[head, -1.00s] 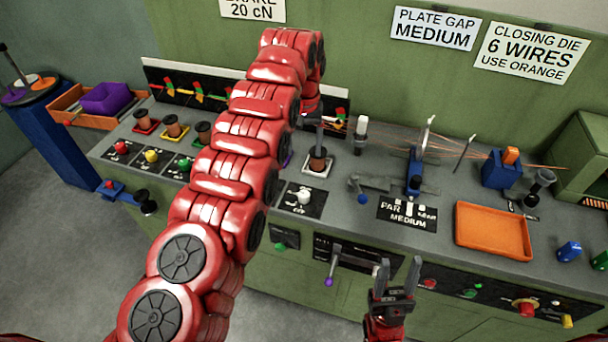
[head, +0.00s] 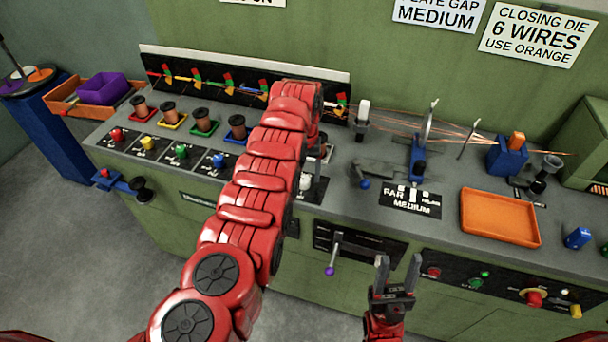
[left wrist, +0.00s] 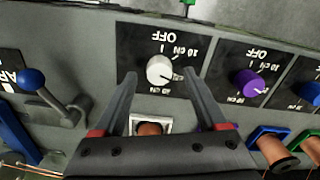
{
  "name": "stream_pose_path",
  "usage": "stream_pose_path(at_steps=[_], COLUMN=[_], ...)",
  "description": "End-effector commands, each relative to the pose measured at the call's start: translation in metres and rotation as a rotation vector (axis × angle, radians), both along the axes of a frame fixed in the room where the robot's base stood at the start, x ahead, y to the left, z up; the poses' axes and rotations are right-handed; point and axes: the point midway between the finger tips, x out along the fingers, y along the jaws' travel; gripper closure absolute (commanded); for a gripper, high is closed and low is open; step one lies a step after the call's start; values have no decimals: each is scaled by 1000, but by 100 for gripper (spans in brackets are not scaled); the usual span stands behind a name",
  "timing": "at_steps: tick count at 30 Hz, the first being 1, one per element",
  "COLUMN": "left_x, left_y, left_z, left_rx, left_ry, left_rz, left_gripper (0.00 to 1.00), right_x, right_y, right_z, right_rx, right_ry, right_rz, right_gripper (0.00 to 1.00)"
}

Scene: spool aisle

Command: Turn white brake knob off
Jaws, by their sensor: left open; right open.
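My right gripper (head: 397,274) is open and empty in front of the bench.
A purple knob (left wrist: 249,83) is beside the white one in the left wrist view. A copper spool (left wrist: 150,128) lies under the fingers. A blue-tipped lever (head: 364,183), a purple-tipped lever (head: 331,270) and an orange tray (head: 500,217) are further right on the bench.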

Motion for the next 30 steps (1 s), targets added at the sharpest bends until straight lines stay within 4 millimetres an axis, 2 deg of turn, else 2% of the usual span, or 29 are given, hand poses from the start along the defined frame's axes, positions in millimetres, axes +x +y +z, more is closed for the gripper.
stream_pose_path(at_steps=[4, 14, 26, 30], left_x=[-1, 0, 0, 0], left_y=[0, 0, 0, 0], left_z=[-13, -15, -15, -15], left_rx=[0, -1, -1, -1], left_ry=[4, 0, 0, 0], left_rz=[1, 1, 1, 2], left_gripper=[26, 28, 100, 100], right_x=[0, 0, 0, 0], right_y=[0, 0, 0, 0], right_z=[2, 2, 2, 1], right_rx=[0, 0, 0, 0], right_ry=[0, 0, 0, 0], right_rz=[0, 0, 0, 0], right_gripper=[50, 50, 50, 50])
